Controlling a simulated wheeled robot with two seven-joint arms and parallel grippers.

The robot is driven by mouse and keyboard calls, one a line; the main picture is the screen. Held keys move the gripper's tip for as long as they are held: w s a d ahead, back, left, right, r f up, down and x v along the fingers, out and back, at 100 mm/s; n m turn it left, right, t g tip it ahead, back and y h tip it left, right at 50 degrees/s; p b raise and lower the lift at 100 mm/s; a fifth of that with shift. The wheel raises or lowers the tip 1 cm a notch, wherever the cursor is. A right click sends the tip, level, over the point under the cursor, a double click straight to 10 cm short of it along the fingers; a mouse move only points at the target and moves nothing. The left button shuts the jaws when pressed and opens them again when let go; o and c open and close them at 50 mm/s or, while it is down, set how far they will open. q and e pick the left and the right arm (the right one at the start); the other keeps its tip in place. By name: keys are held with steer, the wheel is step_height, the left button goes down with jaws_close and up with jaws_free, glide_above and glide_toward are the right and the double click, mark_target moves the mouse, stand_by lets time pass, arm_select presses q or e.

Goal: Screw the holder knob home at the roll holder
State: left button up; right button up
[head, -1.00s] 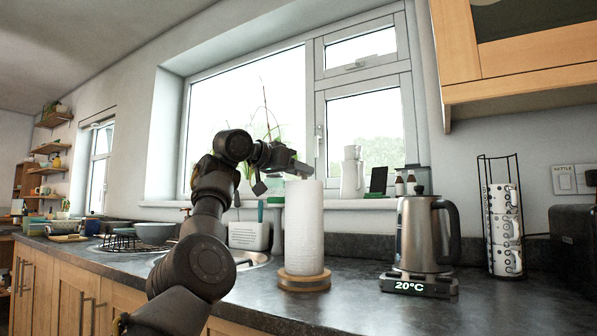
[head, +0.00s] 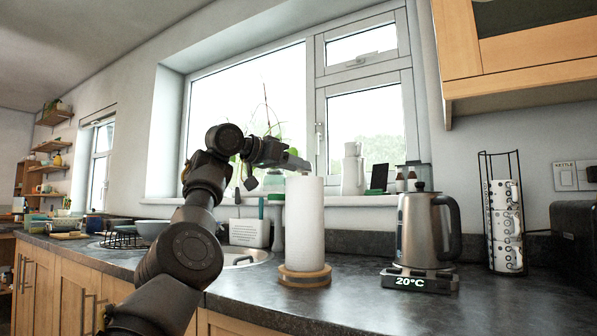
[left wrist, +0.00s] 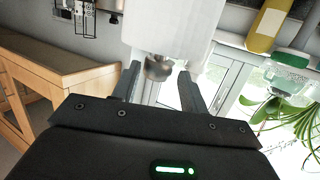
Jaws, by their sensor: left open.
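The roll holder is a white paper roll (head: 304,225) upright on a round wooden base (head: 304,277) on the counter. The holder knob (left wrist: 158,67) is a small, rounded metal-looking piece at the roll's end in the left wrist view. My left gripper (head: 302,164) is just above the roll's top in the head view. In the left wrist view its open fingers (left wrist: 158,83) stand on either side of the knob, with gaps showing. How far the knob is screwed in cannot be told. My right gripper is not in view.
A steel kettle (head: 427,235) on its base and a mug rack (head: 503,220) stand to the right of the roll. A sink (head: 243,257) and a white caddy (head: 246,232) lie to its left. The window sill runs behind. The front counter is clear.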

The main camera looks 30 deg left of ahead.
arm_select(q)
steer(key=shift+b+v, duration=1.15)
steer(key=shift+v, duration=1.55)
